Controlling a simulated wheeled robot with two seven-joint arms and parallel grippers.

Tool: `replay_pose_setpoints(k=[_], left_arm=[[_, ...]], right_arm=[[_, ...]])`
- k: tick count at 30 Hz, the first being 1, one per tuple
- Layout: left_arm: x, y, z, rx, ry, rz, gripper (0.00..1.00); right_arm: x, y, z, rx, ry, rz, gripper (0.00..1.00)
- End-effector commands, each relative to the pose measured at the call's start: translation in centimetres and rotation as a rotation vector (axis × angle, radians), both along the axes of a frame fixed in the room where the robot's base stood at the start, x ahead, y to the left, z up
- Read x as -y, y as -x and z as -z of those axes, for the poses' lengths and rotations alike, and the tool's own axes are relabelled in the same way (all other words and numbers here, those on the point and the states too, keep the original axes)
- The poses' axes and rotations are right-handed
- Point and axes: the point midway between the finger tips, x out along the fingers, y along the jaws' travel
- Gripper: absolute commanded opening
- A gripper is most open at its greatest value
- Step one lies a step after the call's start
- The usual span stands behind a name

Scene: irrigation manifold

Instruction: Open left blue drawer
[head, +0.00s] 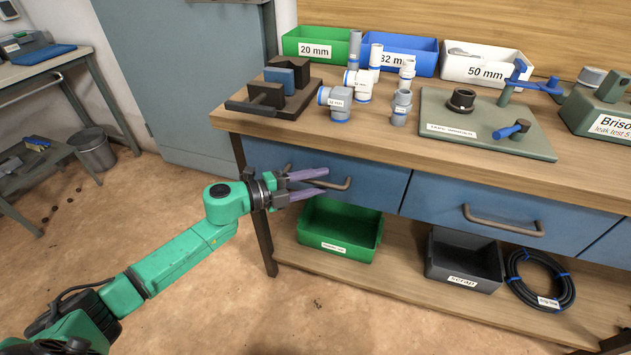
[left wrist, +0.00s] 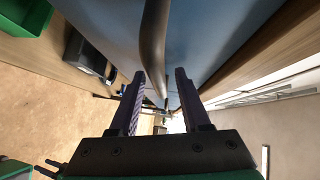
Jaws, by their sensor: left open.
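The left blue drawer (head: 376,187) is under the workbench top and looks closed. Its dark bar handle (head: 340,185) runs along the front. My left gripper (head: 326,180) is open, its two purple fingers at the handle's left part. In the left wrist view the handle (left wrist: 153,40) extends ahead of the gap between the fingers of the open gripper (left wrist: 161,85). I cannot tell whether the fingers touch it. The blue drawer front (left wrist: 205,35) fills the upper middle there. My right gripper is not in view.
A second blue drawer (head: 440,205) with its own handle is to the right. A green bin (head: 350,250), a dark scrap bin (head: 440,270) and a coiled hose (head: 560,290) sit on the lower shelf. Pipe fittings and a vise stand on the wooden worktop (head: 340,140). Floor in front is clear.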

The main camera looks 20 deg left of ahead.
Motion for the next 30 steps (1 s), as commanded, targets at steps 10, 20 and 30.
replay_pose_setpoints(k=[10, 20, 30], left_arm=[[-0.05, 0.04, 0.03, -0.001, 0.001, 0.0, 0.0], [-0.06, 0.05, 0.05, -0.001, 0.0, 0.0, 0.0], [-0.07, 0.06, 0.07, -0.001, 0.0, 0.0, 0.0]], right_arm=[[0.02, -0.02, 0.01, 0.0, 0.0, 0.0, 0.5], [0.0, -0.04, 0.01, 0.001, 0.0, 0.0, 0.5], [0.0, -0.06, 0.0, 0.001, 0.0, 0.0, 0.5]])
